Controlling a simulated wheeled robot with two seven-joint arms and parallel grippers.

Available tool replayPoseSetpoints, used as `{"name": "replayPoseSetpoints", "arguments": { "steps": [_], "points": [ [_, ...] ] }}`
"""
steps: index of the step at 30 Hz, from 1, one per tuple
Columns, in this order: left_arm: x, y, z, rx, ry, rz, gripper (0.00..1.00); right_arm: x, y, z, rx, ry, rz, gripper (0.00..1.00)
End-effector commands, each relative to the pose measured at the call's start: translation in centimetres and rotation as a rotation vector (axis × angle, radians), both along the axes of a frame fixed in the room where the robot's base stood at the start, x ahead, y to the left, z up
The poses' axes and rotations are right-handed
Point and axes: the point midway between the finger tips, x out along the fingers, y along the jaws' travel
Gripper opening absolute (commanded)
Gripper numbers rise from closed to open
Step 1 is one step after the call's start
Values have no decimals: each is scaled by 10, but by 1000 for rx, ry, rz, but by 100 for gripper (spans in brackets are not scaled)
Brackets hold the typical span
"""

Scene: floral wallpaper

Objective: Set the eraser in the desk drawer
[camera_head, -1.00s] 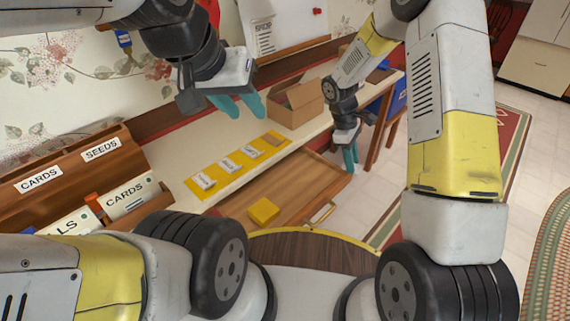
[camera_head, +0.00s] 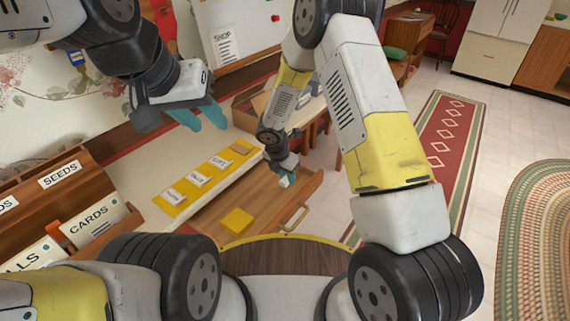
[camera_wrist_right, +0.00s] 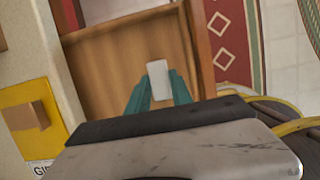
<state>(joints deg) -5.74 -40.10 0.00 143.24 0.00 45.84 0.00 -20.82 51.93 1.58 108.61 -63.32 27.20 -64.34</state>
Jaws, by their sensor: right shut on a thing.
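The open wooden desk drawer (camera_head: 280,197) juts out below the desk edge. A small white block, which I take as the eraser (camera_wrist_right: 158,78), is between the teal fingers of my right gripper (camera_head: 286,180). The gripper is shut on it and points down over the far right part of the drawer. In the right wrist view the drawer floor (camera_wrist_right: 115,55) lies behind the eraser, with a drawer wall just to its right. The eraser's height above the floor is hard to tell. My left gripper (camera_head: 200,117) is empty, fingers apart, above the desk.
A yellow labelled strip (camera_head: 187,190) with a tan block (camera_head: 241,147) lies on the desk. A cardboard box (camera_head: 246,112) stands behind. A card rack (camera_head: 70,190) is at left. Much of the drawer floor is bare.

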Motion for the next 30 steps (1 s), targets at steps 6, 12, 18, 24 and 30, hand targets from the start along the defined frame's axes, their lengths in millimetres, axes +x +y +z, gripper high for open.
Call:
{"name": "replayPoseSetpoints", "arguments": {
  "steps": [6, 12, 18, 24, 30],
  "points": [
    [0, 0, 0, 0, 0, 0, 36, -1, 0, -30, -2, 3, 0, 0],
    [0, 0, 0, 0, 0, 0, 36, 0, 0, -31, -1, 0, -1, 0],
    [0, 0, 0, 0, 0, 0, 36, 0, 0, -33, -1, 0, -1, 34],
    [0, 0, 0, 0, 0, 0, 36, 0, -1, -33, -1, 2, -2, 48],
    [0, 0, 0, 0, 0, 0, 36, 0, 0, -32, 0, 1, -2, 48]
  ]
}}
